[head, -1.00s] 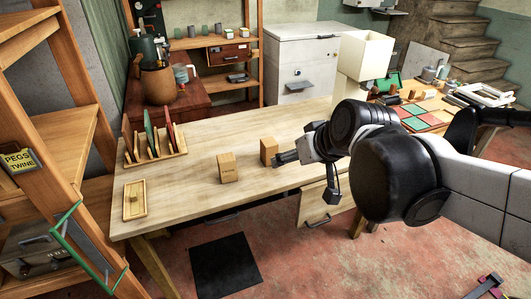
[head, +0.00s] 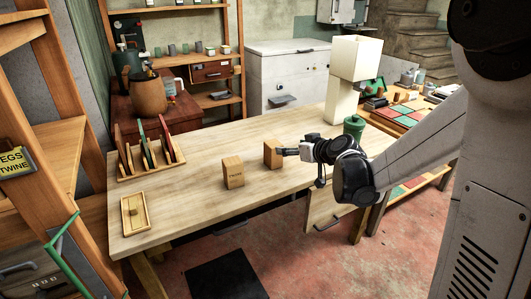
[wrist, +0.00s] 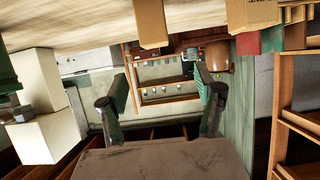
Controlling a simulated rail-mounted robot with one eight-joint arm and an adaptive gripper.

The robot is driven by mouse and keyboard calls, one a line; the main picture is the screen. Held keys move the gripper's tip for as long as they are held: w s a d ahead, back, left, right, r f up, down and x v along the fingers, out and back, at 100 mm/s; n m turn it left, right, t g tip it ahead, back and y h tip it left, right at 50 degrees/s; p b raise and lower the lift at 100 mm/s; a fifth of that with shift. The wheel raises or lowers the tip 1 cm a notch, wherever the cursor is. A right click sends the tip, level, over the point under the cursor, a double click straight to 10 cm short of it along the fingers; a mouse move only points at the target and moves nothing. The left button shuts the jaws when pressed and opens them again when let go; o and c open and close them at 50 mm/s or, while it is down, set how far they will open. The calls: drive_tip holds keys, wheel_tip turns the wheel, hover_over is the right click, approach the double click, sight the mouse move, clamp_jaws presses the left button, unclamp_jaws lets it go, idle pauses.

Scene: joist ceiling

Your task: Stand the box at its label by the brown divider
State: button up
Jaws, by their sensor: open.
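Two cardboard boxes stand upright on the wooden table. The nearer box (head: 233,172) has dark print on its face. The other box (head: 273,154) stands to its right and farther back. My gripper (head: 285,151) is at that box's right side; contact is unclear. In the wrist view, my gripper (wrist: 164,92) is open with nothing between its fingers, a plain box (wrist: 150,25) above the gap and a printed box (wrist: 258,13) at upper right. A wooden rack (head: 150,169) at the table's left holds upright dividers, including a brown divider (head: 119,143) and a green divider (head: 147,147).
A shallow wooden tray (head: 127,228) lies at the table's front left. A green jar (head: 353,127) and a cream lamp (head: 352,62) stand at the right end. The table between the rack and the boxes is clear. Wooden shelves (head: 75,140) rise at far left.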

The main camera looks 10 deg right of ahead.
drive_tip(key=f, duration=0.2)
drive_tip(key=b, duration=0.2)
approach(274, 143)
drive_tip(key=f+x, duration=0.1)
drive_tip(key=x, duration=0.4)
drive_tip(key=shift+b+x, duration=0.55)
drive_tip(key=shift+x, duration=2.15)
drive_tip(key=shift+r, duration=0.1)
drive_tip(key=c, duration=1.5)
